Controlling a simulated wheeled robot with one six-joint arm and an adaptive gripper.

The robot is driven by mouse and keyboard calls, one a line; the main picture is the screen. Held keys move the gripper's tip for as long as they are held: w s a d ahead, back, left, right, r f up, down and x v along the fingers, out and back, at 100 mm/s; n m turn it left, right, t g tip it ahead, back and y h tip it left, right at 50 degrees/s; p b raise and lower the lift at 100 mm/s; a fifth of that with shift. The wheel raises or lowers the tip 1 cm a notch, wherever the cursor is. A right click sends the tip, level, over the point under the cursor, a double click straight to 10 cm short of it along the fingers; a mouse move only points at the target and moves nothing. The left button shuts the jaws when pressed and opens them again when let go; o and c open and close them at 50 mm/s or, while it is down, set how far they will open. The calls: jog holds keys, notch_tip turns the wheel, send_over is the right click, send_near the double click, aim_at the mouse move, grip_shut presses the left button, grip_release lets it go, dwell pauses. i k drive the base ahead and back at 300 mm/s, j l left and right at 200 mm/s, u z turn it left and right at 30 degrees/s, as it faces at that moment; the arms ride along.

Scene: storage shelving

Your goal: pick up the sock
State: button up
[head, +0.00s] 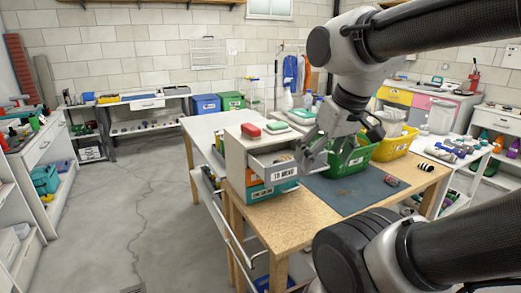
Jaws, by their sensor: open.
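My gripper (322,158) is open, pointing down, at the right end of a pulled-out grey drawer (286,174) and in front of a green bin. The drawer front carries a label that seems to read "TO MEND". Something small and pale shows inside the drawer, partly hidden by its front and my gripper; I cannot tell whether it is the sock. Nothing is clearly seen between the fingers. No sock can be made out for certain in this view.
The drawer unit (236,160) stands on a wooden table (262,215), with a red box (250,130) on top. A green bin (350,162) and a yellow bin (401,142) stand behind a dark mat (352,192). Floor is clear on the left.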

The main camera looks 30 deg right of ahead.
aim_at(393, 181)
jog(key=z, duration=1.45)
